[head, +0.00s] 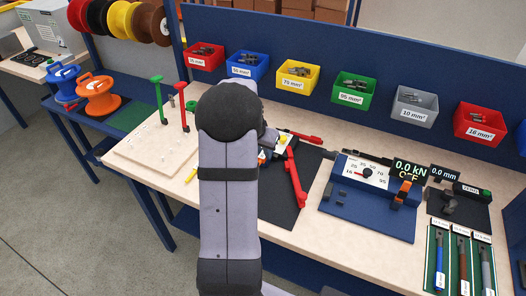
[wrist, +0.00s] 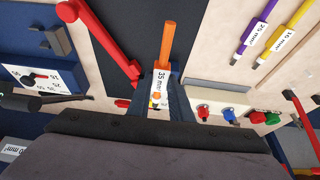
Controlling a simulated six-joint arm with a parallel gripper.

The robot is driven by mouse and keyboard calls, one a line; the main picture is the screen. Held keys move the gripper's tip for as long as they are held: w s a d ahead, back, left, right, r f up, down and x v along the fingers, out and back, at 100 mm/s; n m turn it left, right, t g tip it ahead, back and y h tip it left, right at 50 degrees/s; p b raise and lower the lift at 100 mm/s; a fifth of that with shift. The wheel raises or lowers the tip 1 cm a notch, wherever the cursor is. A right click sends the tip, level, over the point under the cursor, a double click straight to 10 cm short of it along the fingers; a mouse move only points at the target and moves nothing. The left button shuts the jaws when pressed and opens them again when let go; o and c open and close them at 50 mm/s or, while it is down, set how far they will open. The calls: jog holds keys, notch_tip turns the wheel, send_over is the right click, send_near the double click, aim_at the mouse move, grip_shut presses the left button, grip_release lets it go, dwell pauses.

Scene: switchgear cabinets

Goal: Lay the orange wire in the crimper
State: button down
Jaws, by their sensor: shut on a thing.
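In the wrist view my gripper (wrist: 160,88) is shut on the orange wire (wrist: 166,45), which has a white 35 mm² label. The wire's orange end points toward the top of that view. In the wrist view part of this unit (wrist: 30,78) shows at the left.
A red-handled tool (head: 296,180) lies on a dark mat (head: 271,207) between my arm and the unit. Purple (wrist: 260,28) and yellow (wrist: 290,32) wires lie at the wrist view's upper right. Coloured bins (head: 299,75) line the back panel.

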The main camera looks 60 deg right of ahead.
jog(key=shift+f+b, duration=1.95)
jog(key=shift+f, duration=1.15)
notch_tip(320, 180, down, 4)
jog(key=b, duration=0.4)
jog(key=shift+d+f, duration=0.15)
jog(key=shift+d, duration=0.25)
jog(key=c, duration=1.5)
grip_release()
jog(key=shift+b+v, duration=1.05)
jog(key=shift+v, duration=2.65)
